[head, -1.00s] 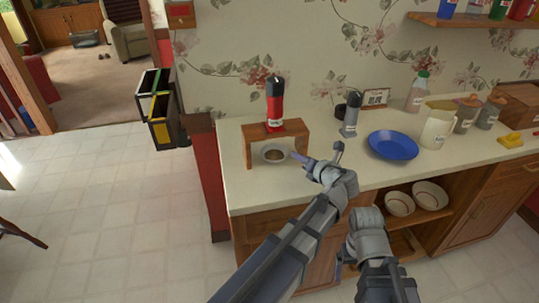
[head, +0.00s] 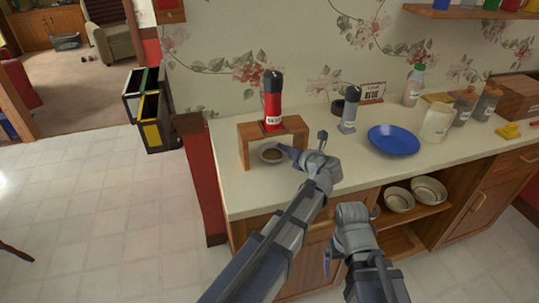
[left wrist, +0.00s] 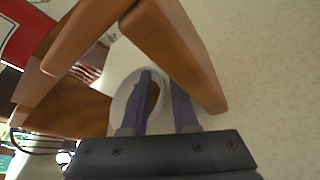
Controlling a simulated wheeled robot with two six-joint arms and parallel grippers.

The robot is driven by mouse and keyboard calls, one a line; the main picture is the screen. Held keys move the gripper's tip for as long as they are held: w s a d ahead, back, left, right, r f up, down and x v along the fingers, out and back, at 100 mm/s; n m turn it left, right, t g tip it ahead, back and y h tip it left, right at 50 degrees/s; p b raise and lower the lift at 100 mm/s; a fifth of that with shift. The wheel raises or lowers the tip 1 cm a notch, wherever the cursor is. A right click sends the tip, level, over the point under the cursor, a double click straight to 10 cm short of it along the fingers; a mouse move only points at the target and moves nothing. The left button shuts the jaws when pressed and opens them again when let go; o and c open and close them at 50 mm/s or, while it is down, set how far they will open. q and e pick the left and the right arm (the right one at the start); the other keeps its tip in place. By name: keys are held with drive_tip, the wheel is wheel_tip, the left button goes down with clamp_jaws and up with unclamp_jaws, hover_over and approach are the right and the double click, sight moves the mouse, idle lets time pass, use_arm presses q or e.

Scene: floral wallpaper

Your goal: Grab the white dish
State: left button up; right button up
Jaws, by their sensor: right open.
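The white dish (head: 265,161), with something brown in it, sits on the counter under the small wooden stand. In the left wrist view the dish (left wrist: 119,103) shows partly behind one finger, and the stand hides some of it. My left gripper (head: 303,143) is open at the dish's right side, with one finger reaching over or beside the dish and the other to its right. In the left wrist view my left gripper (left wrist: 163,82) spans the dish's near rim; contact cannot be told. My right gripper (head: 328,258) is open and empty, low in front of the counter.
The wooden stand (head: 245,148) carries a red bottle (head: 273,102) and closes in over the dish. A grey bottle (head: 349,112) and a blue plate (head: 393,140) stand to the right. Bowls (head: 398,200) sit on the shelf below. The counter's left end is near the stand.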

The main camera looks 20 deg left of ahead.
use_arm(q)
clamp_jaws()
drive_tip(key=shift+r, duration=0.1)
idle(0.6)
